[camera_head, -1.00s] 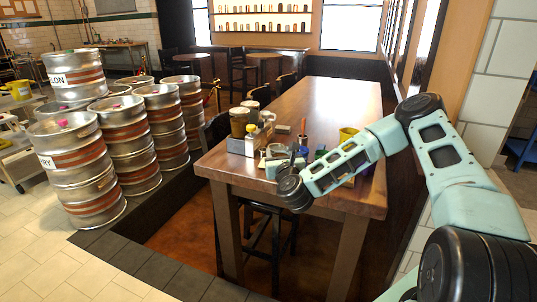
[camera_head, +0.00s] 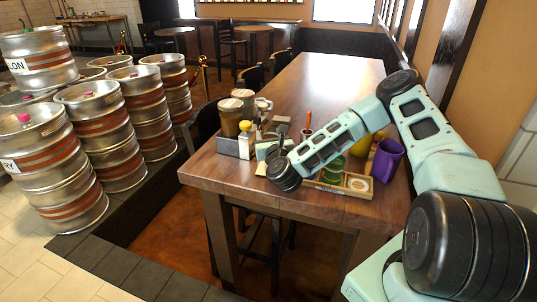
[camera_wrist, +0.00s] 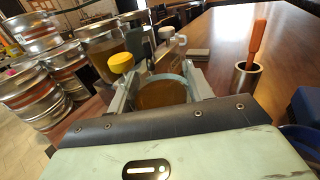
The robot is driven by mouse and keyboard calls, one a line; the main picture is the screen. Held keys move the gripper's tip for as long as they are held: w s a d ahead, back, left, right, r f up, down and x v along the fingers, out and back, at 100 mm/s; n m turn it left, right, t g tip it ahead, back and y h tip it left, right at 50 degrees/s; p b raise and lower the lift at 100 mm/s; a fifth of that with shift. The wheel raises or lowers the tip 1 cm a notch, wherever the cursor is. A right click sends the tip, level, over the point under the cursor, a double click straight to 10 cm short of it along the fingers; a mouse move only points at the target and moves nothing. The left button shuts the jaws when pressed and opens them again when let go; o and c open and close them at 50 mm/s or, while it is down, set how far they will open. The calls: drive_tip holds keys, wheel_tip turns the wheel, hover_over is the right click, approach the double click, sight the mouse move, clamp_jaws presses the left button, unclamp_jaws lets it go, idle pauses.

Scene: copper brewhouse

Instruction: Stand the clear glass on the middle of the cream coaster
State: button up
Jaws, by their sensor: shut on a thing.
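My gripper (camera_wrist: 161,84) is shut on a round, see-through vessel that looks like the clear glass (camera_wrist: 164,94); its rim shows between the fingers, with brown showing through it. In the head view my gripper (camera_head: 271,148) is over the near end of the table, partly hidden by my arm, and the glass is hard to make out there. A pale round disc, probably the cream coaster (camera_head: 357,184), lies on a wooden tray (camera_head: 325,188) to the right of my gripper. The coaster does not show in the wrist view.
A purple mug (camera_head: 387,160) stands right of the tray, and a green item (camera_head: 334,169) is beside the disc. Jars (camera_head: 230,117) and a yellow-capped bottle (camera_head: 245,138) stand left of my gripper. An orange-handled tool stands in a metal cup (camera_wrist: 245,79). The table (camera_head: 310,85) is clear farther back.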

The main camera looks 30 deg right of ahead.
drive_tip(key=shift+f, duration=3)
drive_tip(key=shift+f, duration=0.15)
drive_tip(key=o, duration=1.2)
